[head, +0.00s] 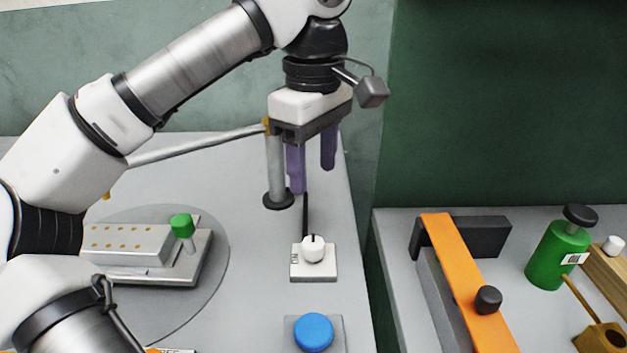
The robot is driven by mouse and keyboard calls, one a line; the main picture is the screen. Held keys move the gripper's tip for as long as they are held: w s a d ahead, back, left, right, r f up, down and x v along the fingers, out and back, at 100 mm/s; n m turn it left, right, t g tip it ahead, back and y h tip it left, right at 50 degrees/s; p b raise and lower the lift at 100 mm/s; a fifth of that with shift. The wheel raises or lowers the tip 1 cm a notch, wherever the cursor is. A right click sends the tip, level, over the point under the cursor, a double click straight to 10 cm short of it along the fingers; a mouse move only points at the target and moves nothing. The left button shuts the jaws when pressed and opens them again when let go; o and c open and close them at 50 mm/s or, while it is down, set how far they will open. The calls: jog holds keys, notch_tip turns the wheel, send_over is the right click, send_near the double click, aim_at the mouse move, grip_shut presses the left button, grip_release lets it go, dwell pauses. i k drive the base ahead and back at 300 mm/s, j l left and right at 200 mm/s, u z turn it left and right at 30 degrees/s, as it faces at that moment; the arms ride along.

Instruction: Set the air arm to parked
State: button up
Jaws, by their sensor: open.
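The air arm looks to be the grey tube (205,145) that runs left from the top of an upright post (275,170). The post stands on a round black base (278,199) near the back right of the left table. The tube's left end passes behind my arm, and a small brass-coloured tip (107,195) shows there. My gripper (312,180) points down with two purple fingers apart and nothing visible between them. It is just right of the post in the picture, partly in front of the tube's right end. I cannot tell whether it touches the post.
A white knob (313,252) on a plate and a blue button (313,332) are in front. A round grey plate (215,268) carries a block fixture (130,243) with a green knob (182,225). Across a gap, the right table holds an orange bar (455,265) and a green canister (556,255).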

aim_at(147, 158)
jog(key=k, duration=1)
